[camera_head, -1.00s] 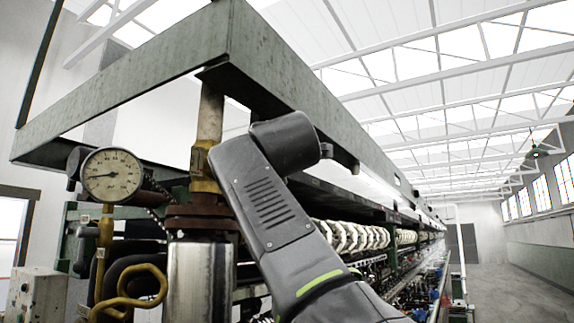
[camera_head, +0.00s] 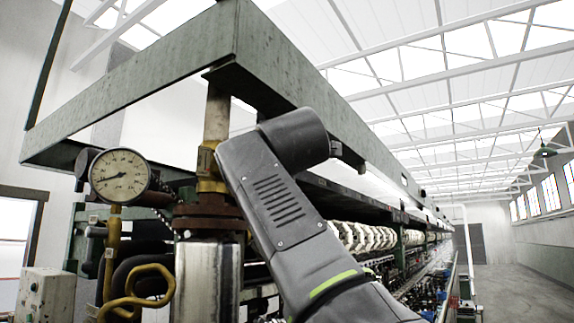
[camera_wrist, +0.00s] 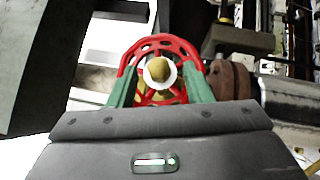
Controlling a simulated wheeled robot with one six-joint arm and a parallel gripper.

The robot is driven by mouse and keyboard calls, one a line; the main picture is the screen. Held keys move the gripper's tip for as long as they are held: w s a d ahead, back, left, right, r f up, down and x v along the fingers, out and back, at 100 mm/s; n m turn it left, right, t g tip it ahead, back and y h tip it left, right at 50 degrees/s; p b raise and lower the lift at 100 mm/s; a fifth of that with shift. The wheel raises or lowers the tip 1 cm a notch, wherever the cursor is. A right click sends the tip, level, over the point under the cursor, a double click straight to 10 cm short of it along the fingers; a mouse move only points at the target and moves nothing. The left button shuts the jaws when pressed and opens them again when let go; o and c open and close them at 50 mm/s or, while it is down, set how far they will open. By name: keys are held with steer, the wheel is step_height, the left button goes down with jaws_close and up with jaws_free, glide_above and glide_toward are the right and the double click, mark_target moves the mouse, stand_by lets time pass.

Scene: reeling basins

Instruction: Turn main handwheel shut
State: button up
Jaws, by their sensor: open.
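The red handwheel (camera_wrist: 179,44) shows in the wrist view, with a pale collar and a brass-coloured hub (camera_wrist: 158,69) at its middle. My gripper (camera_wrist: 160,72) is open, its two green fingers reaching to the left and right sides of the wheel. The fingers overlap the lower part of the rim in the picture. I cannot tell whether they touch it. The wheel and my gripper's fingers do not show in the head view, where my arm crosses the middle of the picture.
A round pressure gauge (camera_head: 120,176) and yellow pipes (camera_head: 150,290) stand left of a vertical pipe with a rusty flange (camera_head: 208,217). A green steel beam (camera_head: 290,75) runs above my arm. A rusty flange (camera_wrist: 232,80) lies close right of the wheel. Open floor (camera_head: 530,290) is at right.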

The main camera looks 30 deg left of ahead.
steer(key=b+v, duration=0.4)
steer(key=v, duration=0.9)
steer(key=shift+s, duration=0.1)
steer(key=p+x, duration=0.4)
steer(key=x, duration=0.9)
steer(key=shift+w+a+p, duration=0.2)
steer(key=shift+w+p, duration=0.1)
steer(key=shift+w, duration=0.05)
